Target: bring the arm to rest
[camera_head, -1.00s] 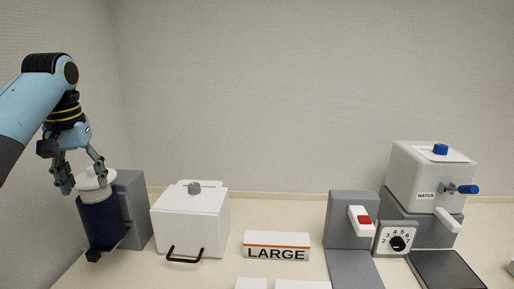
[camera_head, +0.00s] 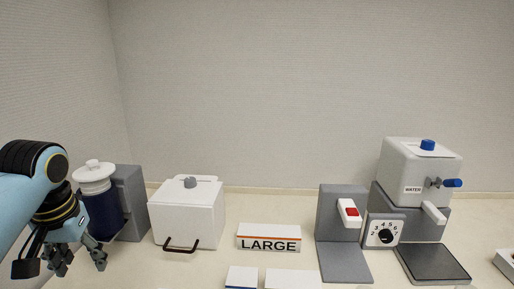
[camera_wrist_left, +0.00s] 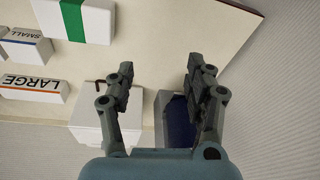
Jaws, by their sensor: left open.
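My left gripper (camera_head: 82,262) is at the lower left of the head view, in front of and below the dark blue canister with a white lid (camera_head: 101,209). It is open, with nothing between its fingers, and stands apart from the canister. In the left wrist view my left gripper (camera_wrist_left: 160,80) shows its two fingers spread, with the dark blue canister (camera_wrist_left: 178,122) partly hidden behind them. My right gripper does not show in the head view.
A white lidded box (camera_head: 187,215) with a dark handle stands right of the canister. A LARGE box (camera_head: 269,232) lies mid-counter. A grey stand with a red switch (camera_head: 351,212), a dial (camera_head: 384,232) and a WATER tank (camera_head: 418,165) stand at right.

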